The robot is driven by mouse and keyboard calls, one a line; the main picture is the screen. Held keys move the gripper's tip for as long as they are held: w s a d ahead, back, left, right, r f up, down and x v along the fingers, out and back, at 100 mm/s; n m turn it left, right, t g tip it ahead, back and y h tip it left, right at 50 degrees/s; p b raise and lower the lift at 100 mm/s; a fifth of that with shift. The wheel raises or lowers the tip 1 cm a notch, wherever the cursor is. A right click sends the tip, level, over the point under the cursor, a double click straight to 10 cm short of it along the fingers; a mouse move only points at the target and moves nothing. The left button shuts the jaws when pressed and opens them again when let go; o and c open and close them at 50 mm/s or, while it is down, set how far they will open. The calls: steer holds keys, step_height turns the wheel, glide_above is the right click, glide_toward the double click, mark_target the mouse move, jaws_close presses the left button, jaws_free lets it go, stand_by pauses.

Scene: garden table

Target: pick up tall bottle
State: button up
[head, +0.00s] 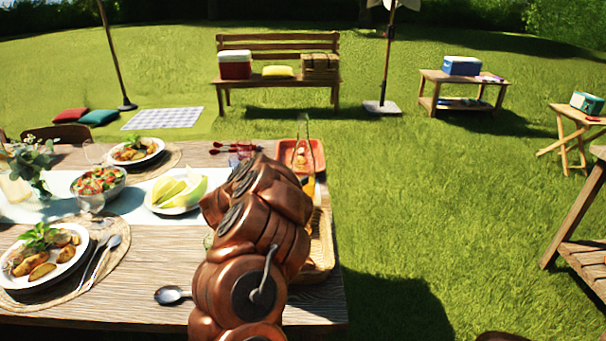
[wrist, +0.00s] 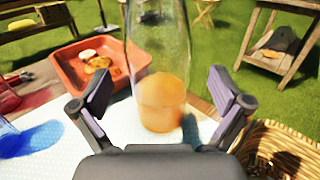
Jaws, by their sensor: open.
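The tall bottle (wrist: 160,60) is clear glass with orange liquid in its lower part. In the wrist view it stands upright between the two spread fingers of my gripper (wrist: 160,88), a little beyond them, and its top is cut off by the frame. My gripper is open and holds nothing. In the head view my copper arm hides the gripper and much of the bottle. An orange strip of the bottle (head: 309,188) shows just right of the arm.
An orange-red tray (wrist: 72,65) with food lies behind the bottle to the left. A wicker basket (wrist: 290,135) is close on the right. Blue glass (wrist: 30,138) and red glass (wrist: 6,98) are at left. The table (head: 150,270) also bears plates, a salad bowl and cutlery.

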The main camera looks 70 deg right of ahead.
mark_target(303, 165)
steer(key=shift+p+x, duration=0.75)
steer(key=shift+x, duration=1.6)
steer(key=shift+d+r, duration=0.1)
steer(key=shift+d, duration=0.2)
steer(key=c, duration=1.7)
steer(key=shift+r, duration=0.2)
